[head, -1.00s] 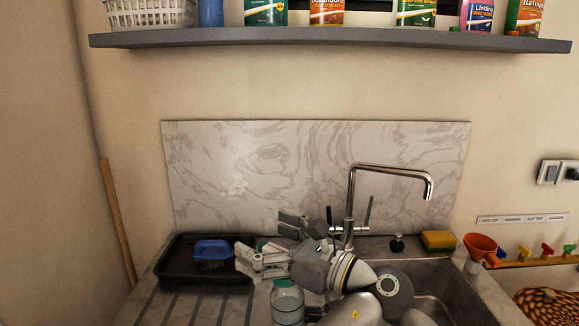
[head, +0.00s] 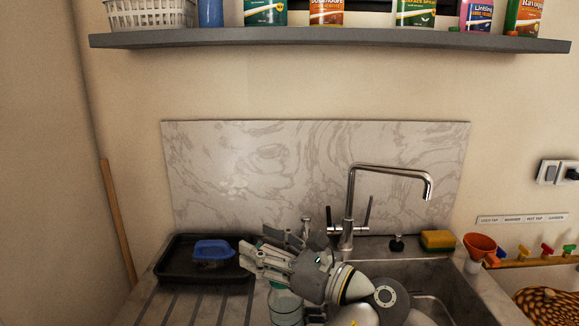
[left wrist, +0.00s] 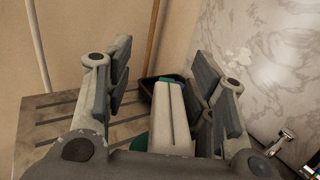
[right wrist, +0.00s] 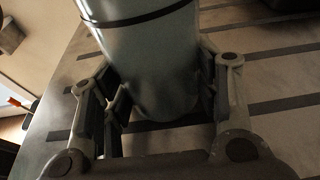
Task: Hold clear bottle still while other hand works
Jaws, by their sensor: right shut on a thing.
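The clear bottle (head: 285,308) stands upright at the front of the counter in the head view, its upper part hidden by my left gripper (head: 276,250). The bottle fills the top of the right wrist view (right wrist: 150,60), with a dark band around it. My right gripper (right wrist: 160,115) is shut on it there. My left gripper's fingers (left wrist: 160,85) are wide apart in the left wrist view. A pale piece (left wrist: 170,118) with teal at its base lies between them, nearer the right finger; I cannot tell whether they touch.
A black tray (head: 175,272) with a blue-handled brush (head: 212,250) is at the left. The sink (head: 455,285) and tall tap (head: 350,205) are at the right, with a yellow sponge (head: 438,240) and orange funnel (head: 480,245). A loaded shelf (head: 330,38) hangs above.

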